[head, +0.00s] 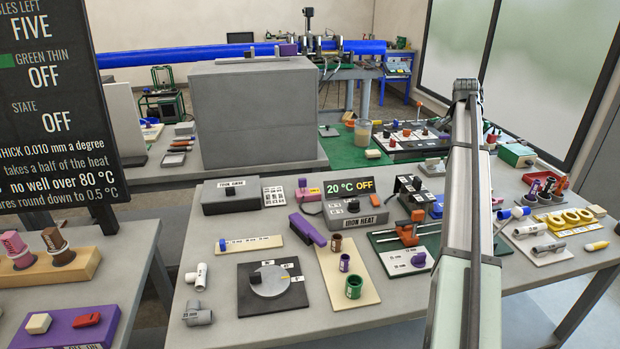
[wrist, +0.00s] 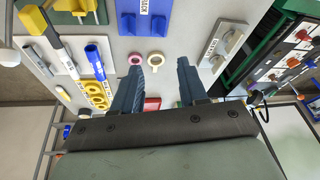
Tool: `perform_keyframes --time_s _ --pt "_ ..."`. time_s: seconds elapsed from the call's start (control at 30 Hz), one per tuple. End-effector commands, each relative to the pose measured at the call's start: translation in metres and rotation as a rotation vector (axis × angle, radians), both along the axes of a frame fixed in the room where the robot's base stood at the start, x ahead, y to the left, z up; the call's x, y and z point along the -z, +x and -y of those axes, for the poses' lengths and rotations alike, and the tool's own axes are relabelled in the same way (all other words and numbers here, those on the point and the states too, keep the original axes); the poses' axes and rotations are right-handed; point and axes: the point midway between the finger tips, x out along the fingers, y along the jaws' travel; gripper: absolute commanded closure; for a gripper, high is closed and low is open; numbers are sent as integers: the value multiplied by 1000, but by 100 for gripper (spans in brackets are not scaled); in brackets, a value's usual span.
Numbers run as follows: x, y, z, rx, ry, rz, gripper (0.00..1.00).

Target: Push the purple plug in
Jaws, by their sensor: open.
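A small purple knob-like piece (head: 418,260) sits on a white labelled plate (head: 395,265) right of centre on the near table. A short purple cylinder (head: 344,263) stands on a beige board between a brown one and a green one. I cannot tell which of these is the purple plug. My gripper (wrist: 160,82) shows in the wrist view with two dark blue fingers apart and nothing between them. No purple plug is clear in the wrist view, and the head view does not show my fingers.
A purple-handled iron (head: 307,229) lies in front of the grey IRON HEAT box (head: 354,212). An orange clamp (head: 409,232) stands on a green base. My arm crosses the table's right part.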

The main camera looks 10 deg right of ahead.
Motion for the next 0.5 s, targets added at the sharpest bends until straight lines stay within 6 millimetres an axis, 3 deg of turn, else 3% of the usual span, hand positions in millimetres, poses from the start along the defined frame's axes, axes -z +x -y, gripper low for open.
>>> perform_keyframes --time_s 0.03,0.2,0.5 --pt "-12 18 -23 13 -9 4 57" --pt "-47 57 -91 84 -43 23 57" --pt "-110 109 -220 216 -100 88 57"
